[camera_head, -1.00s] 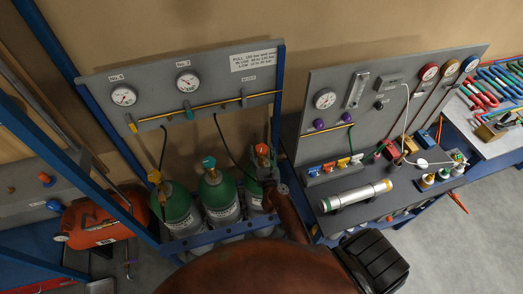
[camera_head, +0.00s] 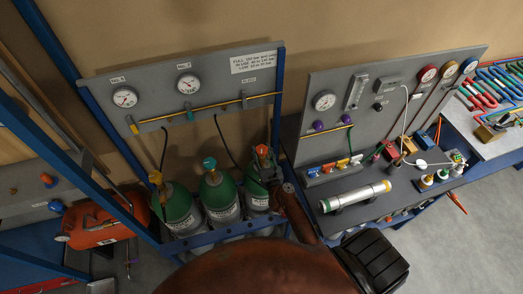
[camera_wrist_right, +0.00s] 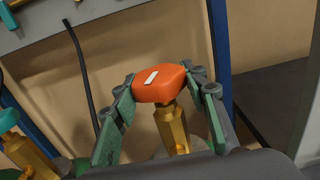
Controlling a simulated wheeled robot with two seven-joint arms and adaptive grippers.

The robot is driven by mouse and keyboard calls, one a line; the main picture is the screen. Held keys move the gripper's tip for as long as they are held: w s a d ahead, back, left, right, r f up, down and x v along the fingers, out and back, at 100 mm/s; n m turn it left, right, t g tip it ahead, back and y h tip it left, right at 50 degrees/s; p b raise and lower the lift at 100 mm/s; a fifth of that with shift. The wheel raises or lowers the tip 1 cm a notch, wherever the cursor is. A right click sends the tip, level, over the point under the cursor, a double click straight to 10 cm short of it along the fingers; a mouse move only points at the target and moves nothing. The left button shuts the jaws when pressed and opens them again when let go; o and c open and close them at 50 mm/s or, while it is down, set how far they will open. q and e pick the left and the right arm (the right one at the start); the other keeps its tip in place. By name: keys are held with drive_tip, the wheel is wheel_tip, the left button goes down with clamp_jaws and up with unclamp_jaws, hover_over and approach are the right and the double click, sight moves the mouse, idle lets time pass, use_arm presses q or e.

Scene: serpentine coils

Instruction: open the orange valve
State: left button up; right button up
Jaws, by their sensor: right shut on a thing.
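The orange valve (camera_wrist_right: 160,84) sits on a brass stem (camera_wrist_right: 172,128) in the right wrist view, with a white mark on its top. In the head view the orange valve (camera_head: 262,150) tops the rightmost green cylinder (camera_head: 256,192). My right gripper (camera_wrist_right: 165,92) is shut on the orange valve, with one finger on each side of it. In the head view my right gripper (camera_head: 270,172) is small and partly hides the cylinder's neck. My left gripper is not in view.
A blue rail (camera_head: 205,240) crosses in front. A bench with a silver tube (camera_head: 356,196) is at the right.

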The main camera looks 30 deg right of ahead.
drive_tip(key=shift+d+r+n+y+p, duration=0.1)
drive_tip(key=shift+n+y+p, duration=0.3)
drive_tip(key=shift+n+y, duration=0.6)
drive_tip(key=shift+n+t+y, duration=0.3)
drive_tip(key=shift+y, duration=0.7)
drive_tip(key=shift+f+n+y+b, duration=0.25)
drive_tip(key=shift+n+y+b, duration=0.3)
drive_tip(key=shift+n+y, duration=0.5)
drive_tip(key=n+g+y+b, duration=0.1)
drive_tip(key=y+b, duration=0.1)
drive_tip(key=y, duration=0.1)
drive_tip(key=n+y+b, duration=0.2)
drive_tip(key=y+b, duration=0.1)
drive_tip(key=shift+f+n+g, duration=0.1)
drive_tip(key=shift+n+g, duration=0.15)
drive_tip(key=shift+g, duration=0.15)
drive_tip(key=shift+r+n+g+y+b, duration=0.25)
drive_tip(key=shift+n+g+y+b, duration=0.55)
drive_tip(key=shift+y+b, duration=0.55)
drive_tip(key=o, duration=1.2)
